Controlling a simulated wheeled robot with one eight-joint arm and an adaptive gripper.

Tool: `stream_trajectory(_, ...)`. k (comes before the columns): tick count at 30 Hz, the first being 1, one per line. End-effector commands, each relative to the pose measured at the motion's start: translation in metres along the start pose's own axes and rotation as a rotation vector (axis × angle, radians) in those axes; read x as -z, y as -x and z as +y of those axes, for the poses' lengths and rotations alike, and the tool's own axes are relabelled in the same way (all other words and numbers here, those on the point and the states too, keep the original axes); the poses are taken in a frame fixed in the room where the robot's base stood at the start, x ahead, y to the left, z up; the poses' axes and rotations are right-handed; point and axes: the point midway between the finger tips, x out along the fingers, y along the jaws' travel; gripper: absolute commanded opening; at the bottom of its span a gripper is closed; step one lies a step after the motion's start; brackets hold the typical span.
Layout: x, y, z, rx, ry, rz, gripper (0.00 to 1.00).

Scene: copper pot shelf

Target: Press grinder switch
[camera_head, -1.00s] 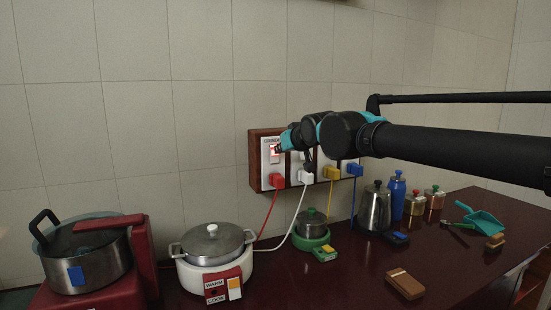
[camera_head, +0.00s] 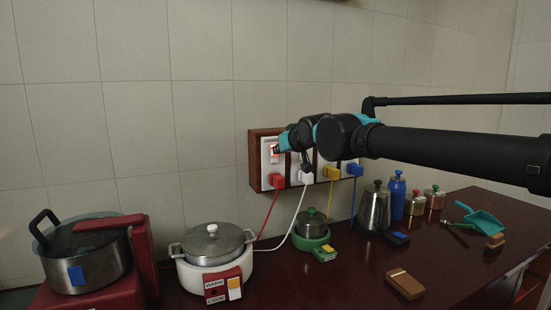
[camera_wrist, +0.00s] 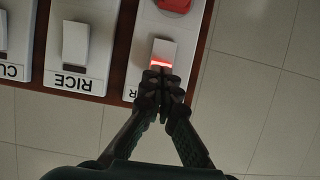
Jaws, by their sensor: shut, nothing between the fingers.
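The grinder switch (camera_wrist: 165,48) is a white rocker on the light plate above the red plug, at the left end of the socket board; a red strip shows at its edge. In the head view its plate (camera_head: 265,168) shows, with the switch partly behind my gripper. My gripper (camera_wrist: 162,86) is shut and empty. Its fingertips are right at the red-strip edge of the switch; I cannot tell if they touch it. In the head view my gripper (camera_head: 278,149) is at the board's upper left. The fingertips hide most of the plate's label; only an R shows.
The switch labelled RICE (camera_wrist: 75,43) and another one beside it sit close by. Below the board, a white cooker (camera_head: 212,255), a green-based grinder (camera_head: 311,226) and a kettle (camera_head: 375,209) stand on the dark counter. The wall to the upper left is clear.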

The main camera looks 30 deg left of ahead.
Motion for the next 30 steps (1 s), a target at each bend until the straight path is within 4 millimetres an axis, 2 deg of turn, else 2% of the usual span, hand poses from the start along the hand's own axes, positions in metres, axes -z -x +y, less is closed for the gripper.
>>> stream_trajectory(13,0.002,0.0,0.0,0.0,0.0,0.0,0.0)
stream_trajectory(30,0.007,0.04,0.0,0.0,0.0,0.0,0.0)
